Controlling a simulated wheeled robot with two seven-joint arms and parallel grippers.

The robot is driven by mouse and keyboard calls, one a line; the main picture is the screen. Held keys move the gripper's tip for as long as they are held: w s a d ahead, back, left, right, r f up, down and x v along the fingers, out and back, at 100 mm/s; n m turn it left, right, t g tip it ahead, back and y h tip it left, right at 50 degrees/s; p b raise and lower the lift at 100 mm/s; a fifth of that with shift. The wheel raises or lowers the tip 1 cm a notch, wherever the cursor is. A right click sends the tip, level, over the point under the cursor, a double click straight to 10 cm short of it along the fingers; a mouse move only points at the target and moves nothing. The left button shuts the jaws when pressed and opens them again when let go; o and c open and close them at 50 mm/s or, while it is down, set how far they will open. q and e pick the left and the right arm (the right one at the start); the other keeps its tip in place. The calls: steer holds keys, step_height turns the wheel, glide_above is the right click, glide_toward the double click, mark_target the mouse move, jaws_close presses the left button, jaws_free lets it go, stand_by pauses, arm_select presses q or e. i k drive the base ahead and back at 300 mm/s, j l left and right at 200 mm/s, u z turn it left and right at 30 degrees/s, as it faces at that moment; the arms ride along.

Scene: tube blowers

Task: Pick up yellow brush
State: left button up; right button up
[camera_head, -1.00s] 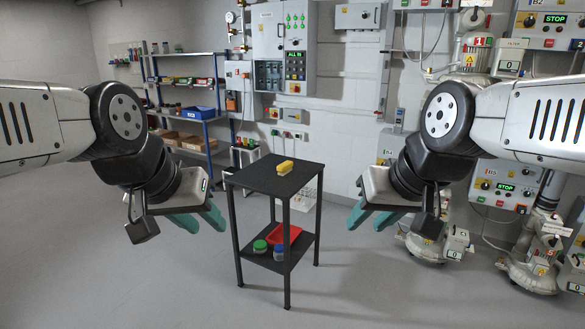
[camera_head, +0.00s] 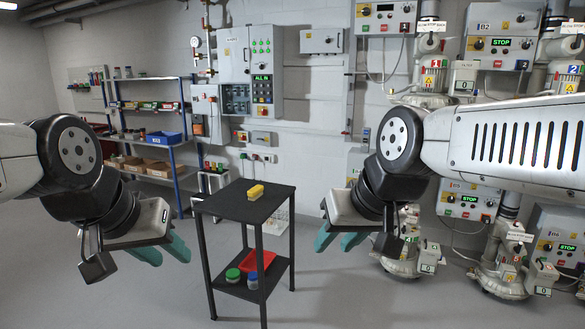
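The yellow brush (camera_head: 256,192) lies on the top of a small black table (camera_head: 232,207) in the middle of the head view. My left gripper (camera_head: 166,250) is at the left of the table, apart from it, with its green fingers spread and nothing between them. My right gripper (camera_head: 335,240) is at the right of the table, also apart from it, with its green fingers spread and empty. Neither gripper touches the brush, and nothing covers the brush.
The table's lower shelf holds a red tray (camera_head: 262,260), a green-lidded jar (camera_head: 233,275) and a blue-lidded jar (camera_head: 252,281). A shelf rack (camera_head: 180,165) stands behind at left. Blower machines (camera_head: 500,270) line the right. The floor in front is clear.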

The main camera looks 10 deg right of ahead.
mark_target(255, 193)
steer(key=i+z, duration=0.15)
steer(key=i, duration=1.05)
steer(key=i+j+z, duration=0.2)
steer(key=i, duration=1)
